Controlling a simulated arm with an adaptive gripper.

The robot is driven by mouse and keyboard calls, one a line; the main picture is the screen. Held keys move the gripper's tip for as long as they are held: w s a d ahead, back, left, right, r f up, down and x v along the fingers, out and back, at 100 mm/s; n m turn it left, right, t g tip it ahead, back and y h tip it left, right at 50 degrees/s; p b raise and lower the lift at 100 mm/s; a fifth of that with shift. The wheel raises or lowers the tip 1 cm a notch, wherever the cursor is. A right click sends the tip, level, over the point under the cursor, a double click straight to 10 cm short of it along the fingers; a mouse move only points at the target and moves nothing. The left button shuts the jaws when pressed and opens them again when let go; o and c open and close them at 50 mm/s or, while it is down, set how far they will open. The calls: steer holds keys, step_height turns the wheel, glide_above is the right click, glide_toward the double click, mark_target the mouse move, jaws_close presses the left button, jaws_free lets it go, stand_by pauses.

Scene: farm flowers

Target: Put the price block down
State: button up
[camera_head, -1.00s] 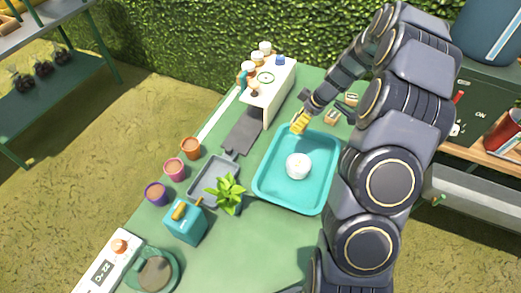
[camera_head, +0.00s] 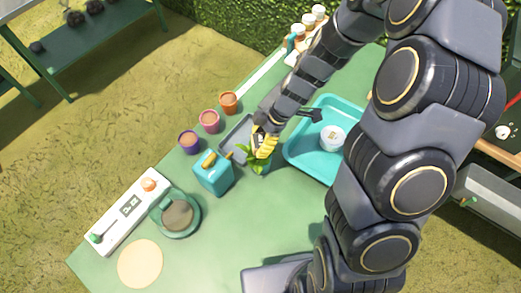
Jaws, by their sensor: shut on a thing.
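My gripper (camera_head: 264,148) has yellow fingers and is above the middle of the green table, over a leafy green plant (camera_head: 256,166). It is shut on a small block, taken to be the price block; only a small pale and dark part shows between the fingers, and its face cannot be read. The gripper and wrist hide part of the plant and part of the grey tray (camera_head: 232,134) behind it. I cannot tell whether the block touches anything below.
A teal tray (camera_head: 299,154) with a white pot (camera_head: 332,138) is to the right. A scale (camera_head: 122,212), soil dish (camera_head: 177,216) and beige disc (camera_head: 140,264) are at the front left.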

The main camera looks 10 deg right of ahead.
steer(key=shift+f, duration=2.35)
steer(key=shift+f, duration=0.15)
steer(key=o, duration=0.9)
steer(key=v, duration=1.1)
steer(key=s+r+m+g+h, duration=0.1)
steer(key=s+r+m+h, duration=0.1)
steer(key=s+r+m, duration=0.4)
steer(key=s+r+m+h, duration=0.2)
steer(key=s+r+m, duration=0.5)
steer(key=s+m, duration=0.5)
steer(key=s, duration=0.3)
steer(key=shift+r+g+h, duration=0.3)
steer(key=shift+r+g, duration=0.05)
steer(key=shift+g, duration=0.05)
